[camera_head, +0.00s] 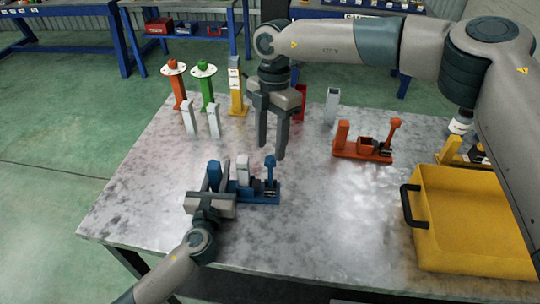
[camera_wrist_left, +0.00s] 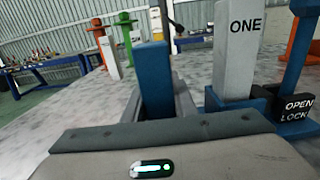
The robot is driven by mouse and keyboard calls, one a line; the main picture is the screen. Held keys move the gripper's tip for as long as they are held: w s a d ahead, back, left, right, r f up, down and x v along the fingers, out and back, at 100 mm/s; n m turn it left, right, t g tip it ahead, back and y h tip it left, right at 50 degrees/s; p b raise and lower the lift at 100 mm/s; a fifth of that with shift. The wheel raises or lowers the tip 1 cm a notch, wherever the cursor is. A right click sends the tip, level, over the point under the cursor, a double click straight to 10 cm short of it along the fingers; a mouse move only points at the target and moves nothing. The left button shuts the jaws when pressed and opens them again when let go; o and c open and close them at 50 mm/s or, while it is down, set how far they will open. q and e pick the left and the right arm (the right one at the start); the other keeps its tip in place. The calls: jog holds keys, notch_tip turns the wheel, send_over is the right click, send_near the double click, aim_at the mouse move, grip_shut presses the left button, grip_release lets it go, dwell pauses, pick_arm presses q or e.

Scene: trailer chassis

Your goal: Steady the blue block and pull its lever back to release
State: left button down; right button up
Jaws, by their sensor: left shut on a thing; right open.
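The blue block (camera_head: 262,196) sits on the metal table toward the front left. It has a blue post at its left end, also in the left wrist view (camera_wrist_left: 154,78). A pale grey post (camera_head: 243,168) marked "ONE" (camera_wrist_left: 236,55) stands in its middle. Its upright blue lever (camera_head: 270,172) is at the right end, beside a dark part reading "OPEN LOCK" (camera_wrist_left: 299,110). My left gripper (camera_head: 216,177) is shut on the blue post.
An orange block (camera_head: 362,152) with a lever stands to the right, and a yellow bin (camera_head: 470,220) with a black handle at the far right. Several coloured stands and grey posts (camera_head: 190,118) are at the back left. The table's front middle is clear.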

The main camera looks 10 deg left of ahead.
aim_at(215, 185)
jog(key=shift+w+r, duration=0.1)
jog(key=shift+r, duration=0.8)
pick_arm(q)
jog(key=c, duration=1.1)
grip_release()
jog(key=shift+s+d+p, duration=0.2)
jog(key=shift+s+p, duration=0.1)
jog(key=shift+s, duration=1.15)
pick_arm(e)
jog(key=shift+r, duration=0.3)
pick_arm(q)
jog(key=shift+s+d, duration=0.15)
jog(key=shift+s, duration=1.15)
jog(key=shift+s+d, duration=0.15)
jog(key=shift+s, duration=1.1)
pick_arm(e)
jog(key=shift+r, duration=0.2)
